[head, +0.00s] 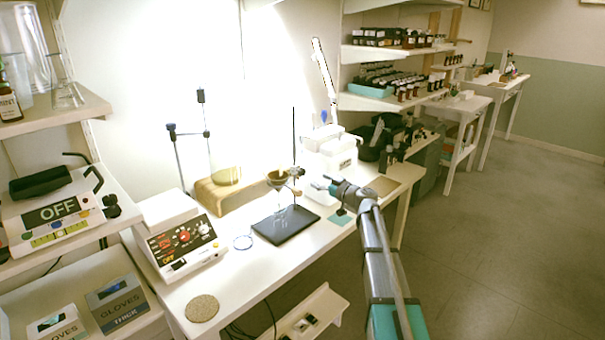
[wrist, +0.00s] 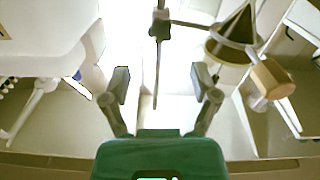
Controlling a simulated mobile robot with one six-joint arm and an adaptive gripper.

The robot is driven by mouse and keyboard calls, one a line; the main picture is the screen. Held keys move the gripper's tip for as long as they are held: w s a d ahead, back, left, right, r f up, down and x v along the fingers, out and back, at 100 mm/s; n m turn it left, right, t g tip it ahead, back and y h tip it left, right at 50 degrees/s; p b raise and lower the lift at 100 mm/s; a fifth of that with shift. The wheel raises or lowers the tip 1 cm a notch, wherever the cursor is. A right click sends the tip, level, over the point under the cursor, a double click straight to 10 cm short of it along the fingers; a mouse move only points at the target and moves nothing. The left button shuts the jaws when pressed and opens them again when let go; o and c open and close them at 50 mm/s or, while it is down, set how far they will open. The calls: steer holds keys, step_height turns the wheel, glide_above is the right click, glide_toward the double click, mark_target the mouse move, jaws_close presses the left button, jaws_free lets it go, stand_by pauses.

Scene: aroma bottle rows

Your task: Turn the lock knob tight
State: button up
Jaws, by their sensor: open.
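A retort stand has a black base plate (head: 284,225) and a thin upright rod (head: 294,130). A dark clamp (head: 297,171) on the rod carries a ring with a brown funnel (head: 277,178). The lock knob is too small to make out separately on the clamp. The wrist view shows the clamp (wrist: 160,24), the rod (wrist: 156,75) and the funnel (wrist: 236,30) pointing upward in the picture. My gripper (wrist: 162,84) is open and empty. The rod shows between its fingers, apparently beyond them. In the head view my gripper (head: 336,188) is right of the clamp, apart from it.
Glassware (head: 290,212) stands under the funnel. A control box with knobs (head: 182,245) and a cork disc (head: 202,308) are at the bench's left. A white appliance (head: 330,150) stands behind my gripper. A tan, many-sided piece (wrist: 271,79) is beside the funnel. The floor at right is clear.

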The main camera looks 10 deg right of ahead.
mark_target(304, 173)
steer(key=x, duration=0.9)
jaws_close()
stand_by(0.4)
